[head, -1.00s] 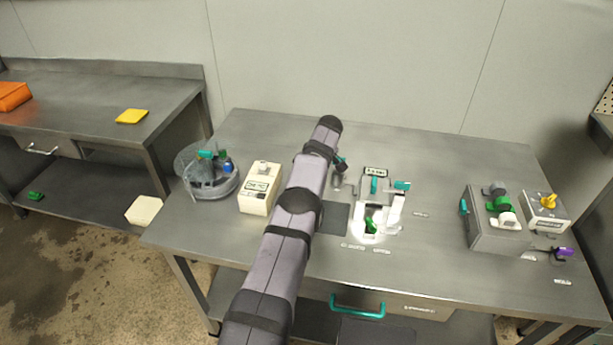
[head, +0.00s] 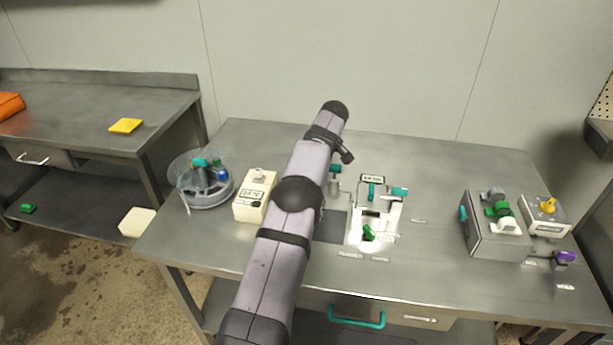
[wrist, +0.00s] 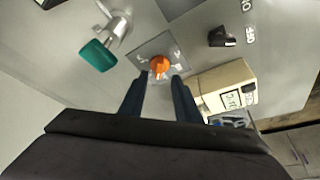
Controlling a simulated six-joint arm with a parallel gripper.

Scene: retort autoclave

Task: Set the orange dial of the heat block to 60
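The orange dial (wrist: 159,65) sits on a square grey plate (wrist: 148,48) in the wrist view. Its setting marks are too small to read. My gripper (wrist: 160,76) is open, with its two dark fingers pointing at the dial, one to each side of its near edge. I cannot tell whether the fingers touch it. In the head view the dial and the gripper's fingers are hidden behind my arm.
A cream box with a display (wrist: 226,88) stands right of the fingers; it also shows in the head view (head: 254,196). A teal-handled metal fitting (wrist: 98,54) is at left, and a black switch (wrist: 221,37) at upper right. A clear round container (head: 205,182) stands farther left.

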